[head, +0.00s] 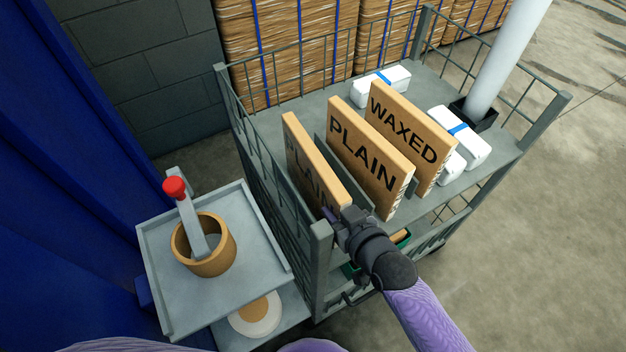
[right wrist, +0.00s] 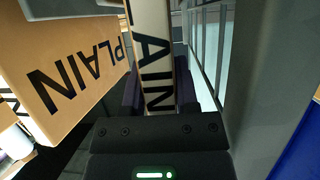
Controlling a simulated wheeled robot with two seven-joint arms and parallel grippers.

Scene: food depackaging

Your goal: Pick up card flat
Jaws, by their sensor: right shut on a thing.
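Three brown card flats stand upright on the top shelf of a grey cart. The left card flat (head: 307,160) is printed PLAIN; a second one (head: 365,150), also PLAIN, stands in the middle, and one printed WAXED (head: 405,130) is at the right. My right gripper (head: 338,218) is shut on the near end of the left PLAIN flat. In the right wrist view this flat (right wrist: 153,50) stands between the two fingers (right wrist: 158,88), and the middle flat (right wrist: 62,65) is beside it at the left. My left gripper is out of view.
The cart (head: 270,148) has wire side rails and a corner post close to my right gripper. A dark divider stands between the two PLAIN flats. White bundles with blue bands (head: 380,85) lie behind. A side table (head: 155,240) at the left holds a brown pot (head: 222,262).

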